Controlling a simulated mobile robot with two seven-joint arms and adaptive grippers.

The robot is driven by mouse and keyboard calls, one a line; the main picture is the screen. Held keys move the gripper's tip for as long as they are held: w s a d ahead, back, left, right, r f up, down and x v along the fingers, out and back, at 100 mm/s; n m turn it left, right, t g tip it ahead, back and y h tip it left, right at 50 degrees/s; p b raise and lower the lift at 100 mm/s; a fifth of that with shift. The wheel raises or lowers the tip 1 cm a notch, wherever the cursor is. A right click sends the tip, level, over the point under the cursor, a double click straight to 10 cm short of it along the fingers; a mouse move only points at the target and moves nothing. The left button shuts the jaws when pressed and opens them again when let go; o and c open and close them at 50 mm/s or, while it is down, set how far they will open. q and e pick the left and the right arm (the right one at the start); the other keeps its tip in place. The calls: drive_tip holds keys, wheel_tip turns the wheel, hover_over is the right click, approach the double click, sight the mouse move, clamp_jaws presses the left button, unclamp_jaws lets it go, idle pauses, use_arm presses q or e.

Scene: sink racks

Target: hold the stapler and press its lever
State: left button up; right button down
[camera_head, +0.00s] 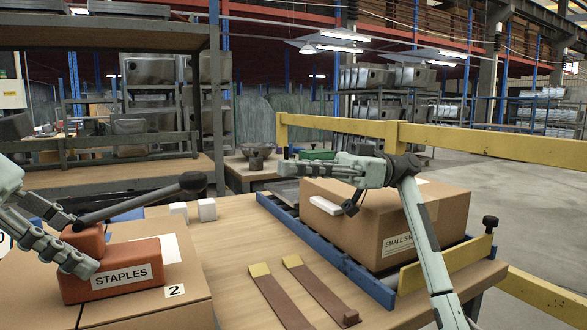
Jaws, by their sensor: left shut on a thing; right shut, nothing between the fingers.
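The red-orange stapler (118,285), labelled STAPLES, sits on a cardboard carton (150,312) at the lower left. Its dark lever (140,203) slopes up to the right and ends in a black knob (192,182). My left gripper (80,250) reaches in from the left and is shut on the stapler's left end, hiding part of it. My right gripper (295,168) is shut and empty. It hangs above the left end of a second carton (420,210), well to the right of the lever knob, with its fingers towards the left.
The second carton stands on a blue-railed tray (345,264). Two brown strips with yellow ends (278,300) lie on the wooden table (235,240). Small white blocks (206,210) sit behind the stapler. A yellow rail (450,140) runs behind on the right.

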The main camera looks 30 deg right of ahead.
use_arm(q)
drive_tip(key=o, duration=1.1)
drive_tip(key=shift+o, duration=0.2)
drive_tip(key=v, duration=1.2)
